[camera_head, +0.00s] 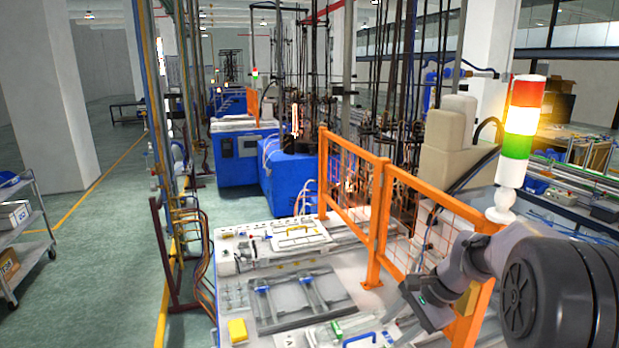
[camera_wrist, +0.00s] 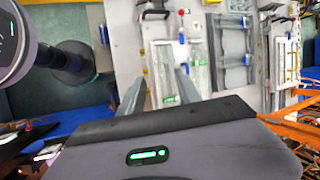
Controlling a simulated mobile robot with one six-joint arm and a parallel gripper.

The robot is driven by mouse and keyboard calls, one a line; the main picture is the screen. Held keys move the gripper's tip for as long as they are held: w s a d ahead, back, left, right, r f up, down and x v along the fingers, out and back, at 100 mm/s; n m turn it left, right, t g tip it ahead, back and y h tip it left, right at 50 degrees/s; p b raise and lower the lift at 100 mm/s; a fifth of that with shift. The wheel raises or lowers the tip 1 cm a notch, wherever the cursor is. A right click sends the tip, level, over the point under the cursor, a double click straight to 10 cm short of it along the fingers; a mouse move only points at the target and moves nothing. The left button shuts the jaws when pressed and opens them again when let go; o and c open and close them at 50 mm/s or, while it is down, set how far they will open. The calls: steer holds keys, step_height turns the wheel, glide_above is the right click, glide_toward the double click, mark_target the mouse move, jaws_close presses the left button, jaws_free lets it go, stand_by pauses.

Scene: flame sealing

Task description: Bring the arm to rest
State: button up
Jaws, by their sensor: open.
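My arm reaches in from the lower right in the head view, beside the orange guard fence (camera_head: 378,215). My gripper (camera_wrist: 160,90) shows in the wrist view with its two grey fingers apart and nothing seen between them. It is above the white workbench (camera_wrist: 122,30), apart from the tools on it. In the head view the fingers are hard to make out near the lower edge. The bench (camera_head: 345,285) carries a grey tray with blue-handled fixtures (camera_head: 300,297).
A yellow block (camera_head: 237,330) sits at the bench's near left. Blue machines (camera_head: 290,180) stand behind. A metal cart (camera_head: 22,240) is at the far left; the green aisle floor (camera_head: 100,270) is clear.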

steer(key=s+a+f+n+t+h+b, duration=0.1)
steer(key=s+a+f+n+b, duration=0.1)
steer(key=s+f+b, duration=0.3)
steer(key=s+a+f+n+t+h+b, duration=0.1)
steer(key=s+a+f+n+b, duration=0.2)
steer(key=s+b, duration=0.8)
steer(key=s+a+f+n+t+h+b, duration=0.1)
steer(key=s+a+f+n+b, duration=0.2)
steer(key=s+f+b, duration=0.5)
steer(key=shift+s+a+t+b, duration=0.3)
steer(key=shift+s+a+b, duration=0.3)
steer(key=shift+s, duration=0.15)
